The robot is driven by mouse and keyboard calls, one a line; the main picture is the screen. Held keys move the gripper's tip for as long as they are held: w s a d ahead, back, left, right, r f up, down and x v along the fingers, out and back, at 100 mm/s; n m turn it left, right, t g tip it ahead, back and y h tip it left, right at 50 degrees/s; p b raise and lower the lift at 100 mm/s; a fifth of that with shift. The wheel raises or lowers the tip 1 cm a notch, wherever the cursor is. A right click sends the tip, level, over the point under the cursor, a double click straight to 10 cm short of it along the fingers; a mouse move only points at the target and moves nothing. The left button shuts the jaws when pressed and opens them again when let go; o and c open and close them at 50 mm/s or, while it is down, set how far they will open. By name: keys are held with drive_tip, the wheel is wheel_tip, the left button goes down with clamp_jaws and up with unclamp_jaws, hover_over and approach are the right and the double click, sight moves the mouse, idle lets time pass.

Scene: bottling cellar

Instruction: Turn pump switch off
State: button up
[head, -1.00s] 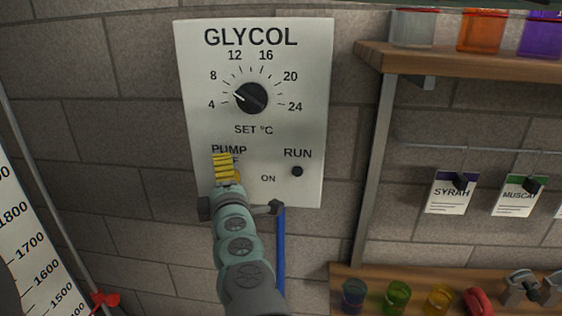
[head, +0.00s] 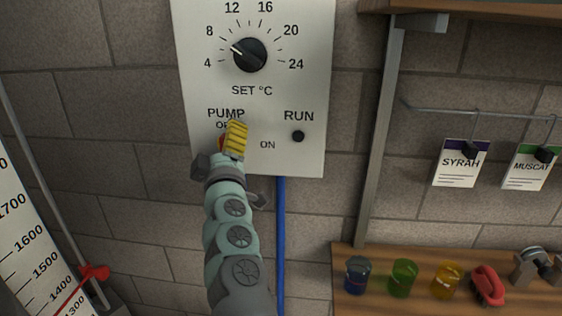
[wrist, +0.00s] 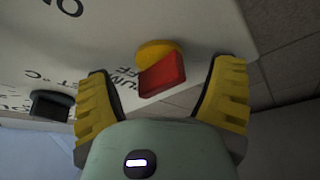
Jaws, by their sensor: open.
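The pump switch has a red handle (wrist: 162,75) on a yellow round base (wrist: 158,51). In the wrist view the handle stands between my two yellow fingers, with visible gaps on both sides. My gripper (head: 236,139) is open in front of the switch; it also shows in the wrist view (wrist: 160,98). In the head view a sliver of red shows left of the fingers, below the PUMP and partly covered OFF labels. The rest of the switch is hidden, and I cannot tell which label its handle points to.
The white glycol panel (head: 310,80) carries a black dial (head: 249,55) above the switch and a dark RUN lamp (head: 298,136) to its right. A blue pipe (head: 280,240) runs down below. Shelves with cups and tags stand at the right.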

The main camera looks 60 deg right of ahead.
drive_tip(key=m+h, duration=0.1)
drive_tip(key=m, duration=0.2)
drive_tip(key=m+g+h+b, duration=0.1)
drive_tip(key=m+h, duration=0.1)
drive_tip(key=m, duration=0.1)
drive_tip(key=shift+s+d+m+b, duration=0.1)
drive_tip(key=shift+s+m+b, duration=0.05)
drive_tip(key=shift+m+b, duration=0.15)
drive_tip(key=m+g, duration=0.1)
drive_tip(key=m, duration=0.1)
drive_tip(key=shift+r+m+h, duration=0.15)
drive_tip(key=shift+m+h, duration=0.15)
drive_tip(key=shift+h, duration=0.1)
drive_tip(key=m+g+h+p, duration=0.1)
drive_tip(key=m+p, duration=0.1)
drive_tip(key=p, duration=0.1)
drive_tip(key=shift+s+r+m, duration=0.1)
drive_tip(key=shift+m, duration=0.2)
drive_tip(key=shift+d+m, duration=0.1)
drive_tip(key=shift+m, duration=0.2)
drive_tip(key=m+g+p, duration=0.1)
drive_tip(key=m+p, duration=0.1)
drive_tip(key=p, duration=0.3)
drive_tip(key=shift+m+g+h, duration=0.3)
drive_tip(key=shift+h, duration=0.1)
